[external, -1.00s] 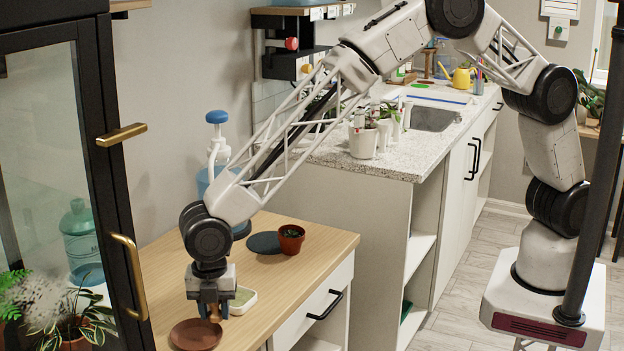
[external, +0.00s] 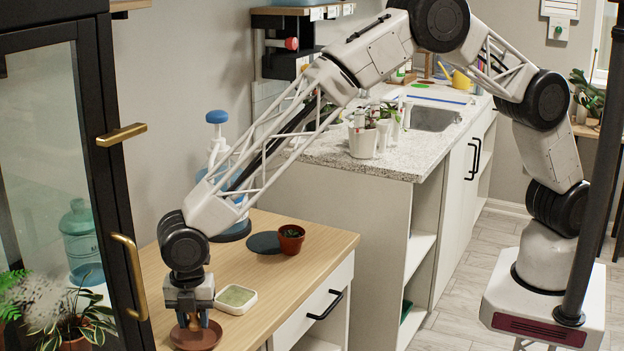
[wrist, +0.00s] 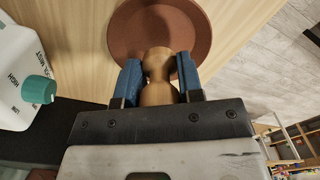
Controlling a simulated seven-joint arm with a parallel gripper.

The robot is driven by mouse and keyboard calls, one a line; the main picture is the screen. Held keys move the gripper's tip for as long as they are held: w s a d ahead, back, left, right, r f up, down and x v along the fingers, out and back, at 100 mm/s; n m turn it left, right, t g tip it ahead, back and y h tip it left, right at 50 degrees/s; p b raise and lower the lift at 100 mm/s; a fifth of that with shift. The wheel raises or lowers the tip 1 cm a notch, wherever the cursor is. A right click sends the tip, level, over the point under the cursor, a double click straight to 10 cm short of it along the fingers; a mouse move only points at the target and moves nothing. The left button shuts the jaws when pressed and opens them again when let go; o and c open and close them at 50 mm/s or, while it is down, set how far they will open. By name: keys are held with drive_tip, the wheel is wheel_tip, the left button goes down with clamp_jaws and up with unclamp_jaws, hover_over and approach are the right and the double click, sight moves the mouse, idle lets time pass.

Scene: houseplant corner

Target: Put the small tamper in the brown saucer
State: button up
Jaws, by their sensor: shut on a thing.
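The small tamper (wrist: 158,70) is a tan wooden piece with a rounded end and a narrow neck. My gripper (wrist: 158,82) has its blue fingers shut on the tamper, one finger on each side. The brown saucer (wrist: 123,30) is round and lies on the wooden counter. In the external view my gripper (external: 194,321) is over the saucer (external: 208,341), with the tamper mostly hidden between the fingers. In the wrist view the tamper overlaps the saucer's near part. I cannot tell whether the tamper touches the saucer.
A small white dish with a green inside (external: 237,297) sits right of my gripper. A terracotta pot (external: 291,239) and a dark round mat (external: 264,242) are farther back. The cabinet door (external: 125,200) stands close on the left.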

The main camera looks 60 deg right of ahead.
sight(194, 319)
drive_tip(key=shift+f, duration=1.35)
drive_tip(key=o, duration=0.9)
drive_tip(key=shift+f, duration=0.15)
drive_tip(key=shift+r, duration=0.2)
wheel_tip(194, 319, up, 12)
drive_tip(key=shift+w, duration=0.1)
